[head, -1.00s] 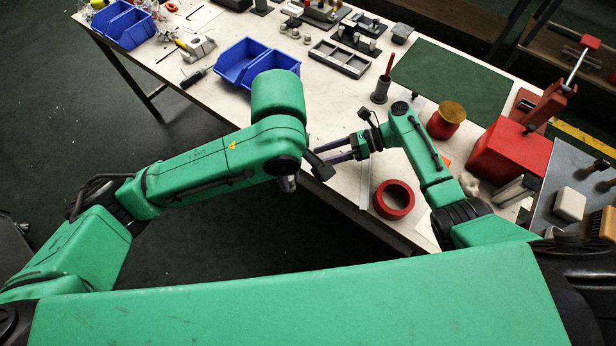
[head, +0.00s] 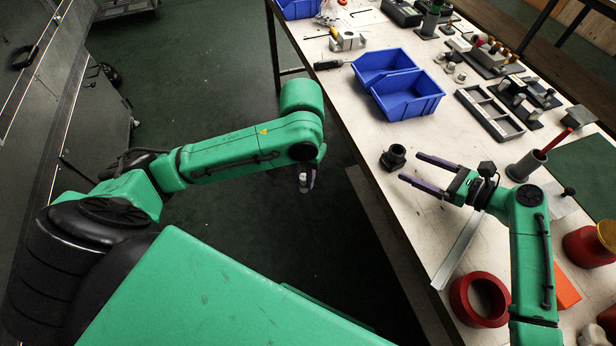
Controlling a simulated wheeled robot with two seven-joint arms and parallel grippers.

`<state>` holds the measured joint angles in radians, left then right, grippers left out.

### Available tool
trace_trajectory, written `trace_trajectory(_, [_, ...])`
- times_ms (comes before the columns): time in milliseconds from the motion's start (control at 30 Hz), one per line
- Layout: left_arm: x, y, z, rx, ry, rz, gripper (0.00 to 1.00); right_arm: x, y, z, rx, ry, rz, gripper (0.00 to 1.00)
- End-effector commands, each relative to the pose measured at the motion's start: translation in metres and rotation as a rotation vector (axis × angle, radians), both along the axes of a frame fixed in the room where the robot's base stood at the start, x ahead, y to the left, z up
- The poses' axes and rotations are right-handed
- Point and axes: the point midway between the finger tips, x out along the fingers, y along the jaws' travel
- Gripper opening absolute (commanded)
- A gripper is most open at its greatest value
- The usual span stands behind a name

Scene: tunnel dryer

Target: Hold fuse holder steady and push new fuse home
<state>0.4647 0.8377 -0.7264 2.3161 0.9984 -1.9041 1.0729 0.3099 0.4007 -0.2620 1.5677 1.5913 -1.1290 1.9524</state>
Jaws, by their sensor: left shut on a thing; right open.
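My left gripper (head: 306,182) hangs over the floor, left of the table edge. It is shut on a small pale thing (head: 303,189), mostly hidden by the fingers; I cannot tell for sure that it is the fuse. My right gripper (head: 424,173) is open and empty over the table, its fingers pointing left. A small black round part (head: 393,157), possibly the fuse holder, stands on the table just beyond the fingertips. It is apart from them and not between the fingers.
Blue bins (head: 408,95) stand behind the black part. A grey divided tray (head: 490,113) lies right of them. A red tape ring (head: 480,299) and a metal strip (head: 457,250) lie in front. A grey cup (head: 526,166) stands to the right.

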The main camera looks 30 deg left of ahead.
Motion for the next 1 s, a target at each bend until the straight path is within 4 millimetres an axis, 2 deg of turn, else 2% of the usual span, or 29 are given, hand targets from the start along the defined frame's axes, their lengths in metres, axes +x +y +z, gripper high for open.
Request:
trace_trajectory(33, [0.000, 0.000, -0.013, 0.000, 0.000, 0.000, 0.00, 0.003, 0.010, -0.008, 0.003, -0.004, 0.002, 0.88])
trace_trajectory(67, [0.000, 0.000, -0.016, 0.000, 0.000, 0.000, 0.00, 0.004, 0.015, -0.010, 0.002, -0.003, 0.002, 0.88])
trace_trajectory(133, [0.000, 0.000, -0.009, 0.000, -0.001, 0.001, 0.00, 0.008, 0.026, -0.007, 0.004, 0.000, 0.001, 0.88])
trace_trajectory(300, [0.000, 0.000, -0.008, 0.000, 0.000, 0.001, 0.00, 0.014, 0.046, -0.014, 0.002, 0.000, 0.001, 0.88])
trace_trajectory(633, [0.000, 0.000, -0.008, 0.000, 0.000, 0.001, 0.00, 0.016, 0.052, -0.016, 0.000, 0.000, 0.000, 0.88])
trace_trajectory(667, [0.000, 0.000, -0.008, 0.000, 0.000, 0.001, 0.00, 0.016, 0.051, -0.017, 0.000, 0.000, 0.000, 0.81])
trace_trajectory(700, [0.000, 0.000, -0.008, 0.000, 0.000, 0.001, 0.00, 0.016, 0.051, -0.017, 0.000, 0.000, 0.000, 0.65])
trace_trajectory(800, [0.000, 0.000, -0.008, 0.000, 0.000, 0.001, 0.00, 0.016, 0.051, -0.017, 0.000, 0.000, 0.000, 0.28])
trace_trajectory(900, [0.000, 0.000, -0.008, 0.000, 0.000, 0.001, 0.00, 0.016, 0.051, -0.017, 0.000, 0.000, 0.000, 0.28])
trace_trajectory(933, [0.000, 0.000, -0.008, 0.000, 0.000, 0.001, 0.00, 0.016, 0.051, -0.017, 0.000, 0.000, 0.000, 0.71])
trace_trajectory(967, [0.000, 0.000, -0.008, 0.000, 0.000, 0.001, 0.00, 0.016, 0.051, -0.017, 0.000, 0.000, 0.000, 0.82])
trace_trajectory(1000, [0.000, 0.000, -0.008, 0.000, 0.000, 0.001, 0.00, 0.016, 0.051, -0.017, 0.000, 0.000, 0.000, 0.89])
